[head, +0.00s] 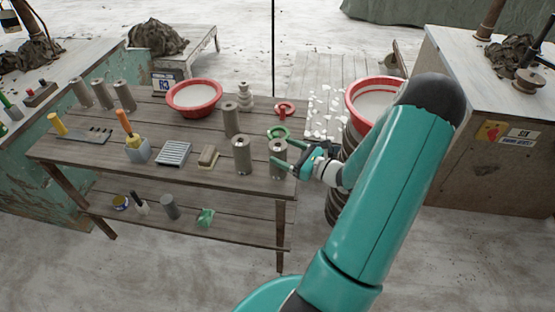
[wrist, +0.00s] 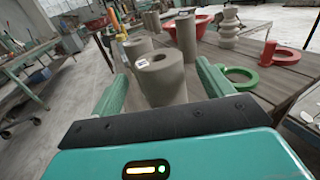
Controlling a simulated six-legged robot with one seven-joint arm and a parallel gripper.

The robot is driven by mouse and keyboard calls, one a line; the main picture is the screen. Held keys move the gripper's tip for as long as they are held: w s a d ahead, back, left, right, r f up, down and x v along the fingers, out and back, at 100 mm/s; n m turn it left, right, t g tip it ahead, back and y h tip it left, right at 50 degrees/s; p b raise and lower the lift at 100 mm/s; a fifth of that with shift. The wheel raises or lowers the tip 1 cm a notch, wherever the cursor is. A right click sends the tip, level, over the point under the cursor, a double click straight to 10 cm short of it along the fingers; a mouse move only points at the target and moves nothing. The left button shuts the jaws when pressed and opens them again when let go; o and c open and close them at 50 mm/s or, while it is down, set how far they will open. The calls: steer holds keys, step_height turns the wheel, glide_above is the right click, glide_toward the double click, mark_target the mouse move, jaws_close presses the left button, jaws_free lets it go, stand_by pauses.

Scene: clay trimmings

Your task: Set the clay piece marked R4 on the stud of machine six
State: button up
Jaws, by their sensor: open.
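A grey clay cylinder (head: 278,160) with a hole in its top stands upright at the table's right front corner. In the wrist view this cylinder (wrist: 165,88) has a small white label on its top rim, too small to read. My gripper (head: 284,150) is open, its fingers reaching either side of that cylinder; I cannot tell if they touch it. Similar cylinders stand beside it (head: 241,156) and behind it (head: 231,119); I see no readable R4.

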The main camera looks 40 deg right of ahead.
mark_target(270, 143)
steer(key=x, duration=0.5)
steer(key=shift+w+r, duration=0.1)
steer(key=shift+r, duration=0.25)
jaws_close()
